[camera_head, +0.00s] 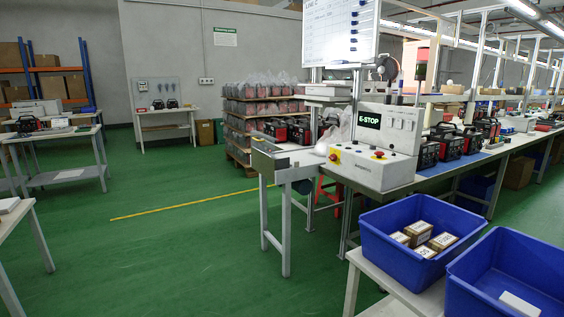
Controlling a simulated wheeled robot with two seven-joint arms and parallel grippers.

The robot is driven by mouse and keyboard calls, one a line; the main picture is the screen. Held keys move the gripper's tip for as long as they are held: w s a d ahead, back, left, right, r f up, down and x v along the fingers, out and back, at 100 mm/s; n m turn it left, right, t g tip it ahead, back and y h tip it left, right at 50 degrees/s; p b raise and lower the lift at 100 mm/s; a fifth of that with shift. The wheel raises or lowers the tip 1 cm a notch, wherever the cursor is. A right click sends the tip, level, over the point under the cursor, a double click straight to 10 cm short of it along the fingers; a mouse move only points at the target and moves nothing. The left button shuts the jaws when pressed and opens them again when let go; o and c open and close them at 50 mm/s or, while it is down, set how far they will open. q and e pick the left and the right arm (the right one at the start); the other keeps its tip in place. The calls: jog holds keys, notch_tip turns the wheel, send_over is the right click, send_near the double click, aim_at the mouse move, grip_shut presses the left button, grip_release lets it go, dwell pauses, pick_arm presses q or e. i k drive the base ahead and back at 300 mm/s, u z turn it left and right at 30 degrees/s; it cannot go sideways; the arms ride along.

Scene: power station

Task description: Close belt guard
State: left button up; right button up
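A grey machine bench (283,175) on metal legs stands in the middle, some way off. At its left end is a dark-edged, tilted plate (268,145), perhaps the belt guard; I cannot tell whether it is open or closed. Neither of my grippers is in view.
A blue bin (385,240) with several small cartons and a second blue bin (520,265) stand on a white table at the front right. A pallet of wrapped goods (262,108) stands behind the bench. Green floor (170,250) is clear at the left front.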

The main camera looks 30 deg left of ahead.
aim_at(260, 144)
jog(key=u, duration=1.15)
